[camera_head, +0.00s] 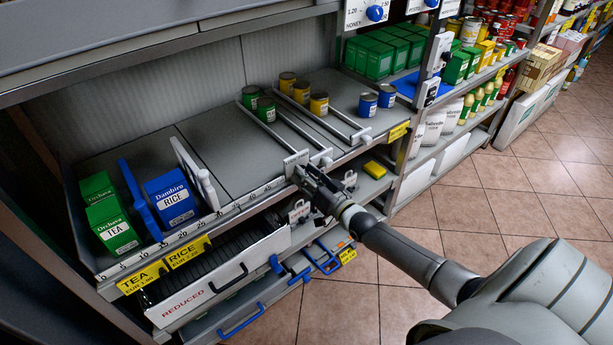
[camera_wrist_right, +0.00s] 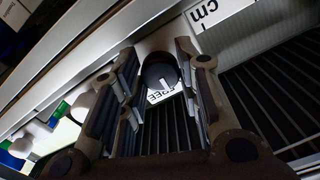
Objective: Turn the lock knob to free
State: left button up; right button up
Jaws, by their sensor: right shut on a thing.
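The lock knob (camera_wrist_right: 158,76) is a dark round knob with a pale mark on its face, in the right wrist view. A white label reading FREE (camera_wrist_right: 163,95) shows just below it. My right gripper (camera_head: 303,174) is at the shelf's front edge in the head view, where it hides the knob. In the wrist view my right gripper (camera_wrist_right: 158,66) has its fingers on both sides of the knob and is shut on it. A grey divider plate (camera_head: 294,159) stands just behind the gripper. My left gripper is not in view.
The shelf (camera_head: 215,150) holds green tea boxes (camera_head: 108,220), a blue rice box (camera_head: 170,200) and several cans at the back. Other dividers with pale knobs (camera_head: 365,138) stand to the right. A reduced-goods drawer (camera_head: 220,275) is below. The tiled floor (camera_head: 480,215) is clear at right.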

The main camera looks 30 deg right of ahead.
jog(key=shift+m+b, duration=0.85)
jog(key=shift+m, duration=3.35)
jog(key=o, duration=1)
jog(key=shift+s, duration=0.1)
jog(key=s, duration=0.8)
jog(key=s+d, duration=0.1)
jog(key=s, duration=0.3)
